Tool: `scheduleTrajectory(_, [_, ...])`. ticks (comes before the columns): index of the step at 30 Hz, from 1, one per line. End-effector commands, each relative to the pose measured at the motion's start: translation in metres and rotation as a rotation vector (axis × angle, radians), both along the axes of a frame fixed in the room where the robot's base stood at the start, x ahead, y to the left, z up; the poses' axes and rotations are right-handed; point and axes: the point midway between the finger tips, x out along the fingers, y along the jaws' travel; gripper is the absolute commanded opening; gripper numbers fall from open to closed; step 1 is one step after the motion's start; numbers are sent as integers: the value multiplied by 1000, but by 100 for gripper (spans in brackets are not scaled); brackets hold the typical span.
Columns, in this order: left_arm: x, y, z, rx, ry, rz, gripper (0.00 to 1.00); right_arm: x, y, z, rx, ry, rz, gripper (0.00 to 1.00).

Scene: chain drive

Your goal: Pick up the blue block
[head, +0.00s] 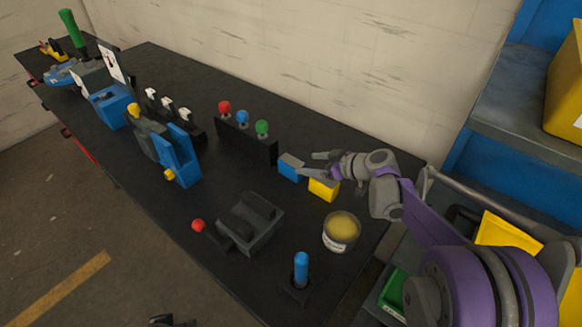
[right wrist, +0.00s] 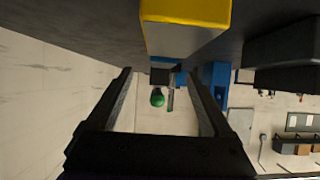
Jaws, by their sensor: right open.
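The blue block (head: 290,171) lies on the black table and shows a greyish top in the head view. A yellow block (head: 322,190) lies just to its right and nearer the front. My right gripper (head: 307,165) is open and empty, its fingers pointing left at the blue block's right side; contact cannot be told. In the right wrist view the open fingers (right wrist: 158,75) show with nothing between them, and the yellow block (right wrist: 187,15) fills the top. The blue block cannot be surely picked out there.
A dark rack with red, blue and green knobs (head: 247,143) stands behind left of the blue block. A yellow-topped tub (head: 341,231), a red-knobbed lever box (head: 250,222) and a blue upright handle (head: 301,269) stand nearer the front. The wall closes off the back.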

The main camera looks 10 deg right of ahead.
Motion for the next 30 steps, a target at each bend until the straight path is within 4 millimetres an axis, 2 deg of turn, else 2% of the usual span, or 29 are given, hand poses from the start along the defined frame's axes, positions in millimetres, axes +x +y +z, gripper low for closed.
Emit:
scheduleTrajectory(8, [0, 0, 0, 0, 0, 0, 50, 11, 13, -12, 1, 1, 2, 85])
scheduleTrajectory(15, [0, 0, 0, 0, 0, 0, 50, 32, 33, -31, 1, -1, 2, 85])
scheduleTrajectory(22, [0, 0, 0, 0, 0, 0, 50, 35, 34, -33, 1, 1, 0, 85])
scheduleTrajectory(23, [0, 0, 0, 0, 0, 0, 50, 35, 34, -33, 1, 1, 0, 83])
scheduleTrajectory(30, [0, 0, 0, 0, 0, 0, 50, 34, 34, -32, 1, 1, 0, 40])
